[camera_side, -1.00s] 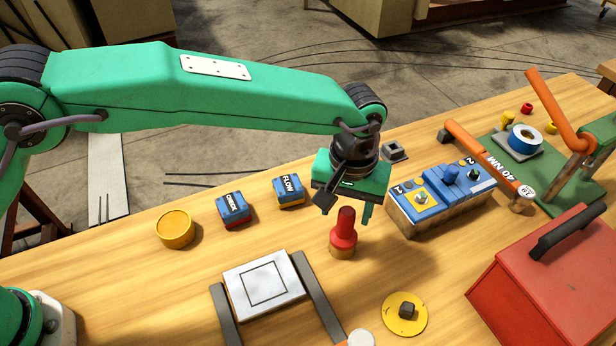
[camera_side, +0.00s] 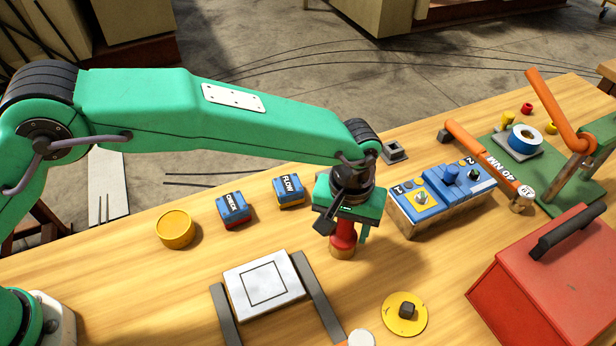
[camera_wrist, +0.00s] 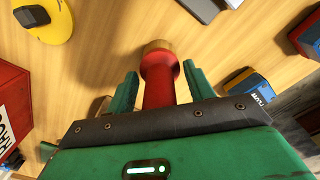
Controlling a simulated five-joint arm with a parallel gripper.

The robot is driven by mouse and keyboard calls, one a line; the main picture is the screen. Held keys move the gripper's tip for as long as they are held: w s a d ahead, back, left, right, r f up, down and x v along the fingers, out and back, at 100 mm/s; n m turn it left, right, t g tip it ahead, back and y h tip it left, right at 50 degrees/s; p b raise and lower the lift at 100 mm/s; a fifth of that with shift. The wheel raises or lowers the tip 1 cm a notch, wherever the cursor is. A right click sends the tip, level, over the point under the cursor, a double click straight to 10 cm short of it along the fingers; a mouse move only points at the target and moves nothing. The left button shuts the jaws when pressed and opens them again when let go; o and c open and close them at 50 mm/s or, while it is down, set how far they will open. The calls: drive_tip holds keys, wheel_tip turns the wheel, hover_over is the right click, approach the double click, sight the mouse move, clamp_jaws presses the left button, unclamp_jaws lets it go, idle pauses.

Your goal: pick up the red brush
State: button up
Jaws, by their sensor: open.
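The red brush (camera_side: 343,238) stands upright on the wooden table, red handle up and a tan base below. My gripper (camera_side: 345,236) is right above it and has come down around the handle's top. In the wrist view the red brush (camera_wrist: 159,80) lies between the two green fingers of my gripper (camera_wrist: 160,88). The fingers are open, one on each side, with a gap to the left one; the right one looks close to the handle. The top of the handle is hidden behind the gripper body.
A blue control box (camera_side: 440,200) stands close to the right of my gripper. Blocks marked CHECK (camera_side: 233,208) and FLOW (camera_side: 289,191) stand to the left. A framed white plate (camera_side: 264,285), a yellow disc (camera_side: 405,314) and a red toolbox (camera_side: 550,275) lie nearer the front.

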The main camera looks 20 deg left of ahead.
drive_tip(key=shift+c, duration=0.2)
drive_tip(key=c, duration=0.7)
drive_tip(key=shift+o, duration=0.2)
drive_tip(key=shift+r, duration=0.1)
drive_tip(key=shift+r, duration=0.4)
wheel_tip(320, 180, up, 3)
drive_tip(key=shift+r, duration=0.1)
drive_tip(key=s+d+r, duration=0.2)
drive_tip(key=s+r, duration=0.5)
drive_tip(key=s, duration=0.4)
drive_tip(key=shift+s, duration=0.25)
drive_tip(key=shift+d+f, duration=0.1)
